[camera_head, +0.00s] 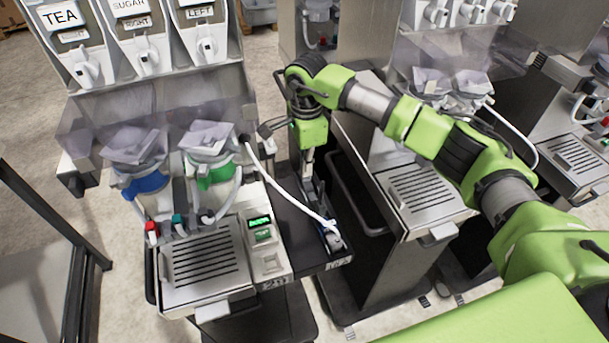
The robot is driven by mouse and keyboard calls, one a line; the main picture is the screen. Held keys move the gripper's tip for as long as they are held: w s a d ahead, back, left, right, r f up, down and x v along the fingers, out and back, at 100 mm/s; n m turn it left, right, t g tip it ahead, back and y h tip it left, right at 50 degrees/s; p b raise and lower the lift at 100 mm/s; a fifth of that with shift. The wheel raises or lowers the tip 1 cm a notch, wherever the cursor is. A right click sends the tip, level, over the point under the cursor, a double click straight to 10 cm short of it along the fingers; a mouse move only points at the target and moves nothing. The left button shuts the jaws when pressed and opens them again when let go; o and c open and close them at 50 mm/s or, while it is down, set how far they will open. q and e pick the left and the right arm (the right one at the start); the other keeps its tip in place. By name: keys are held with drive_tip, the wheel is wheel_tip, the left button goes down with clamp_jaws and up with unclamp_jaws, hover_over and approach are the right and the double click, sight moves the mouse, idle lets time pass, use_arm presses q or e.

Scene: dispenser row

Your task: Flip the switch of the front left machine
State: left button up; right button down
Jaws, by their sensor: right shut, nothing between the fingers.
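The front left machine (205,268) stands at the left, with a drip grate, a blue and a green funnel, and a control panel. The panel (262,250) has a small green-lit display and buttons on its right side. I cannot clearly tell which part is the switch. My right arm reaches in from the right, and my right gripper (331,240) points down over the dark shelf at the machine's right side. It is shut and empty, to the right of the panel and apart from it. My left gripper is not in view.
A white hose (285,190) arcs from the machine towards my right gripper. A second machine (420,205) stands close on the right, another beyond it. Dispensers labelled TEA (60,17) and SUGAR hang above. A dark frame (60,215) stands at the far left.

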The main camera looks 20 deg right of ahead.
drive_tip(key=shift+f+b, duration=0.5)
drive_tip(key=shift+f, duration=0.1)
drive_tip(key=shift+s, duration=0.1)
drive_tip(key=shift+r+p, duration=0.55)
drive_tip(key=shift+r, duration=0.35)
drive_tip(key=shift+r+p, duration=1.05)
drive_tip(key=shift+r, duration=1.6)
